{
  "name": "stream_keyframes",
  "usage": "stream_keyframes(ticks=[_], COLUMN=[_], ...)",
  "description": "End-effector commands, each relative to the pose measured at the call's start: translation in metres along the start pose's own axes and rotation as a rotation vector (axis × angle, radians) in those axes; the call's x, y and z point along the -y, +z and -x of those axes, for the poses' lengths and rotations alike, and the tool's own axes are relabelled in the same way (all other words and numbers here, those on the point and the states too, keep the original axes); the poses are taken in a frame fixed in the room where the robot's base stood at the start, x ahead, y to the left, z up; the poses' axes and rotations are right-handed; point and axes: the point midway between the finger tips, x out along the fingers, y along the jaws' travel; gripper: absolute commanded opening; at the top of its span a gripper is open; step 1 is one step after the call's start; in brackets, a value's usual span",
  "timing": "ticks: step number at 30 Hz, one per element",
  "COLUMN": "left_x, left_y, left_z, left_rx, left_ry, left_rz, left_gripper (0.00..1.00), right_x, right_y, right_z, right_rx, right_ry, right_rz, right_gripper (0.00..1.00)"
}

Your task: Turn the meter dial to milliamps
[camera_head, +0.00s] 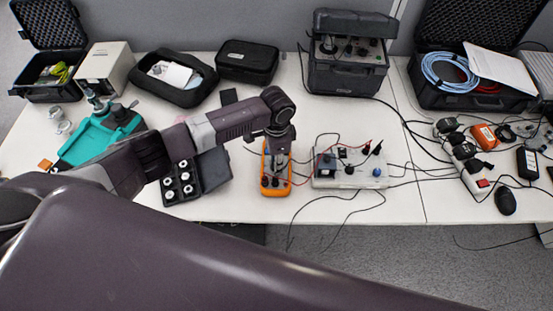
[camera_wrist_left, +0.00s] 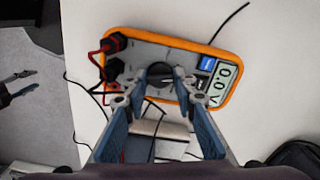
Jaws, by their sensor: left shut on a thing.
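The orange-rimmed multimeter (camera_head: 275,187) lies on the white table, in the middle of the head view. In the left wrist view the multimeter (camera_wrist_left: 215,50) shows its grey face, and its display (camera_wrist_left: 225,80) reads 0.0 with a V. My left gripper (camera_head: 277,157) is over the meter from above. In the left wrist view my left gripper (camera_wrist_left: 160,98) has its fingertips on either side of the round dial (camera_wrist_left: 160,72), shut on it. The dial's marking is too small to read. Red and black plugs (camera_wrist_left: 114,42) sit at the meter's end. My right gripper is not in view.
A white box with wires (camera_head: 350,168) stands right of the meter. An open dark case with round weights (camera_head: 180,185) lies left of it. A black case (camera_head: 345,70) stands behind. Cables cross the table near its front edge.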

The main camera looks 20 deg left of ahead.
Motion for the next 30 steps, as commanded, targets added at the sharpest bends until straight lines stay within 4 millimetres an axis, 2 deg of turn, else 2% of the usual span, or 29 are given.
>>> stream_keyframes(ticks=[13,30], left_x=[-0.0006,-0.0007], left_y=[-0.0014,-0.0018], left_z=[0.0009,0.0007], left_rx=[-0.003,-0.004], left_ry=[-0.001,-0.001], left_rz=[-0.230,-0.261], left_gripper=[0.01,0.01], right_x=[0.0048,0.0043], right_y=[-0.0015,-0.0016], right_z=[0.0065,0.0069], right_rx=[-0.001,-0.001], right_ry=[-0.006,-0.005], right_rz=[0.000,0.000], right_gripper=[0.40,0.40])
